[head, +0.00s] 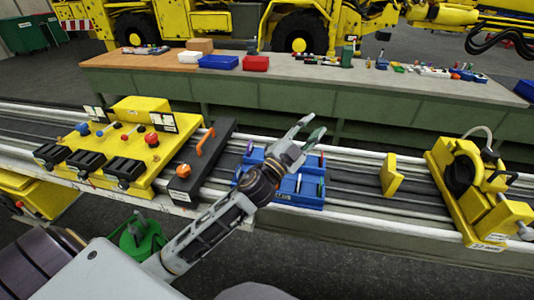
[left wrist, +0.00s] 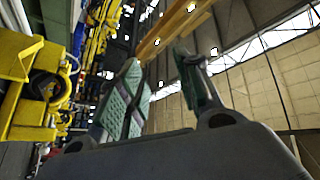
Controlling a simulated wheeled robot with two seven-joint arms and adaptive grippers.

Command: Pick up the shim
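My left gripper (head: 312,127) is raised above the blue tray (head: 305,200) on the rail bench, with its fingers pointing up and away. Its two fingers stand apart with nothing seen between them. The left wrist view shows the same open fingers (left wrist: 163,85), with green pads, against the hall's roof and wall. The blue tray has compartments holding thin coloured pieces, including a green one (head: 320,190). I cannot tell for sure which piece is the shim, and my arm hides part of the tray. My right gripper is not in view.
A yellow control box (head: 125,150) with levers and a dark block with an orange handle (head: 206,141) stand left of the tray. A yellow plate (head: 390,175) and a yellow clamp-like unit (head: 465,190) stand to the right. A long table (head: 300,95) is behind.

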